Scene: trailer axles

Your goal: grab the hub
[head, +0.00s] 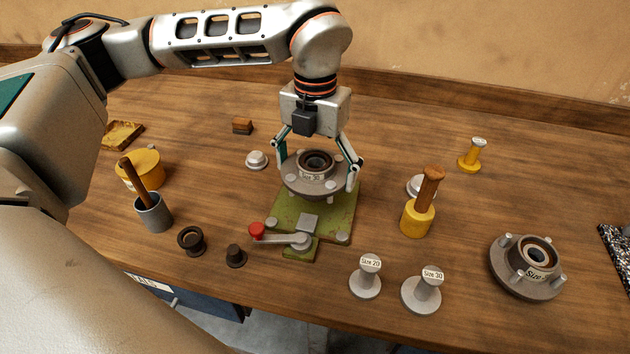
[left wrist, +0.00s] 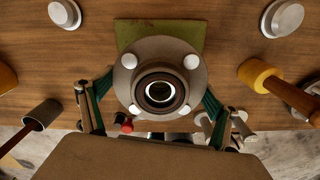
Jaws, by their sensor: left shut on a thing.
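A round grey hub (head: 303,186), with a dark bore and a label that seems to read "Size 30", is between the fingers of my left gripper (head: 317,174). The fingers are shut on its flange from both sides. The hub is upright over the green plate (head: 336,222); I cannot tell whether it touches the plate. In the left wrist view the hub (left wrist: 140,62) shows from above with studs around its bore. A second hub (head: 525,268) with studs stands apart at the right; its label is partly unreadable. My right gripper is not in view.
A red-knobbed lever (head: 257,230) is at the plate's front. "Size 20" (head: 366,279) and "Size 30" (head: 424,291) grey pieces stand in front. A yellow pot with a wooden handle (head: 418,216) is right, a grey cup (head: 153,214) left. The back right table is mostly clear.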

